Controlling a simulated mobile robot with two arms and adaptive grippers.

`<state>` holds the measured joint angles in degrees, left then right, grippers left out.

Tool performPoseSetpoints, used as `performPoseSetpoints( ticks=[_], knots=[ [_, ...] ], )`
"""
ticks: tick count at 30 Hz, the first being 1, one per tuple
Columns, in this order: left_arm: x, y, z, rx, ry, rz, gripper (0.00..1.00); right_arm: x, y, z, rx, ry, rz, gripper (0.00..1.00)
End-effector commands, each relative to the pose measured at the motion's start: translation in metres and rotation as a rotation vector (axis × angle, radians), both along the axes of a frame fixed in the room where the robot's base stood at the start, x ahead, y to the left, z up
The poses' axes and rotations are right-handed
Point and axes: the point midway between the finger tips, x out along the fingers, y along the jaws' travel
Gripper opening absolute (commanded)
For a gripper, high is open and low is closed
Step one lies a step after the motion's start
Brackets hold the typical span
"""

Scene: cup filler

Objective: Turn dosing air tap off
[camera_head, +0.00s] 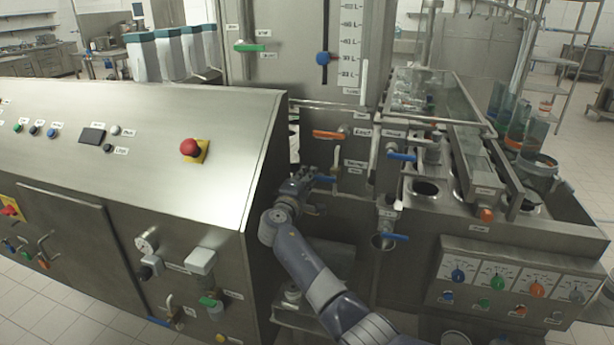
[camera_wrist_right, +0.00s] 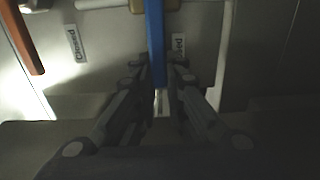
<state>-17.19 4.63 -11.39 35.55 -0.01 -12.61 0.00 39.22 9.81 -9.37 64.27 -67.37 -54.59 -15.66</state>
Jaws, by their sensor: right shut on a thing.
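A tap with a blue lever (camera_head: 326,180) sits on the steel panel between the control console and the filling unit. I cannot read which tap it is in the head view. My right gripper (camera_head: 308,178) reaches into the gap at the lever's left end. In the right wrist view, the blue lever (camera_wrist_right: 156,42) runs down between the fingers of my right gripper (camera_wrist_right: 157,78), which is shut on it. Labels ending in "Closed" stand on either side of the lever, the right one partly hidden. My left gripper does not show.
A tap with an orange lever (camera_head: 329,134) is just above; an orange lever (camera_wrist_right: 22,36) also shows in the right wrist view. More blue levers (camera_head: 402,156) are to the right. The console edge with the red emergency button (camera_head: 190,148) stands close left of my right arm.

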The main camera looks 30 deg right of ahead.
Motion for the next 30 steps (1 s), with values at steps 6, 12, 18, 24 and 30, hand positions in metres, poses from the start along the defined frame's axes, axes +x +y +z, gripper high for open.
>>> performPoseSetpoints(
  ticks=[6,12,18,24,30],
  knots=[
    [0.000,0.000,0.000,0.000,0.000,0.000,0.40,0.000,0.000,-0.003,-0.004,0.009,0.000,0.00],
    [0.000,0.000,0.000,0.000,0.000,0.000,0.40,0.000,0.000,-0.003,-0.003,0.008,0.000,0.33],
    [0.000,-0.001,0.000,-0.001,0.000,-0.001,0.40,0.000,0.000,-0.002,-0.003,0.005,0.000,0.33],
    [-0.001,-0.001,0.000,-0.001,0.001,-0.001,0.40,-0.002,0.002,-0.002,-0.002,0.004,0.001,0.33],
    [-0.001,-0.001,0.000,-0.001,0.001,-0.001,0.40,-0.016,0.019,-0.002,-0.001,0.003,0.002,0.33]
  ],
)
